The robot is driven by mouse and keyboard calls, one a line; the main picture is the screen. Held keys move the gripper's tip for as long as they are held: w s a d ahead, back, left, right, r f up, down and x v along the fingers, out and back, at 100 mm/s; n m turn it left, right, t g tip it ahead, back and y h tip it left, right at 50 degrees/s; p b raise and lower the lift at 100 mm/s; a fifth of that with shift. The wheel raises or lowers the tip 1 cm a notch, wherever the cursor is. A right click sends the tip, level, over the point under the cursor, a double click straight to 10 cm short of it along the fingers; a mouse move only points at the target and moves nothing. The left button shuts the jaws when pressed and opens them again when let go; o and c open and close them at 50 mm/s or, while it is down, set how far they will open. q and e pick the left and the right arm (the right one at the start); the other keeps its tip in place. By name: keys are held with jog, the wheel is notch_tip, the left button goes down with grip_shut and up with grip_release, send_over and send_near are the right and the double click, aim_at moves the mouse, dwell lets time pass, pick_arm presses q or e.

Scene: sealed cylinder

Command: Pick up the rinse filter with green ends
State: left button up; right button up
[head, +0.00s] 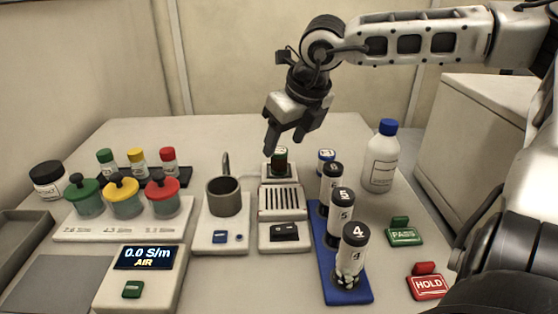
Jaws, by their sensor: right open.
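A small dark cylinder (281,155) stands upright in the holder at the back of a white slotted unit (284,203). It shows a dark green and reddish tint, but it is too small to tell whether this is the rinse filter with green ends. My right gripper (284,142) points down just above it with its fingers apart; I cannot tell whether they touch it. A blue rack (346,293) holds several upright cylinders, the nearer ones black-capped and numbered, such as the front one (353,248). A far one has a blue-and-white top (326,156). My left gripper is not in view.
Green (87,199), yellow (123,200) and red (162,198) lidded jars stand at left, with small capped vials behind.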

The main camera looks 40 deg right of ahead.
aim_at(281, 151)
jog(key=shift+x, duration=2.6)
jog(key=shift+d, duration=0.15)
jog(key=c, duration=1.1)
